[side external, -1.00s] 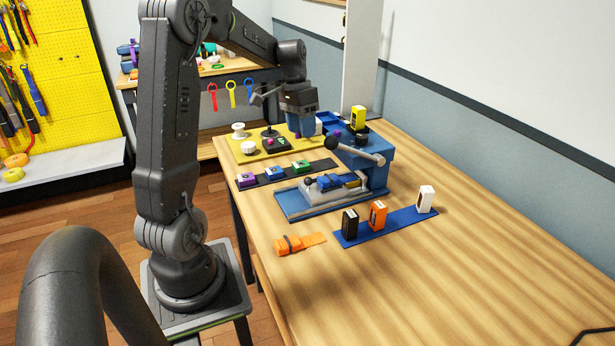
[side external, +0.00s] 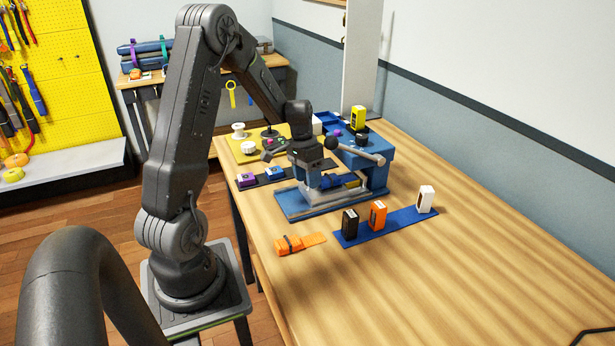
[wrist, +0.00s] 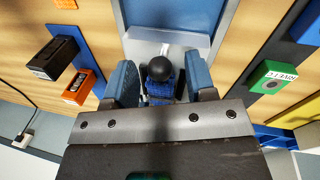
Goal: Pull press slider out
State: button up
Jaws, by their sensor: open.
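The blue press (side external: 372,172) stands on the wooden table with its lever (side external: 358,152) above it. Its grey slider (side external: 318,200) sits on the blue base rails (side external: 285,207), with something blue lying on it. In the wrist view, a round black knob (wrist: 160,68) at the slider's near end shows between my blue fingers, with blue material around it. My gripper (side external: 314,180) is down over the slider's near end. In the wrist view my gripper (wrist: 162,82) is open, with one finger on each side of the knob. I cannot tell whether either finger touches it.
A blue strip (side external: 395,226) carries black, orange and white blocks to the right of the press. An orange strap piece (side external: 300,243) lies in front. Purple (side external: 246,180) and blue (side external: 275,173) blocks stand on a dark strip to the left. The near table is clear.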

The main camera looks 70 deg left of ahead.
jog(key=shift+c, duration=0.2)
grip_shut()
dwell(0.3)
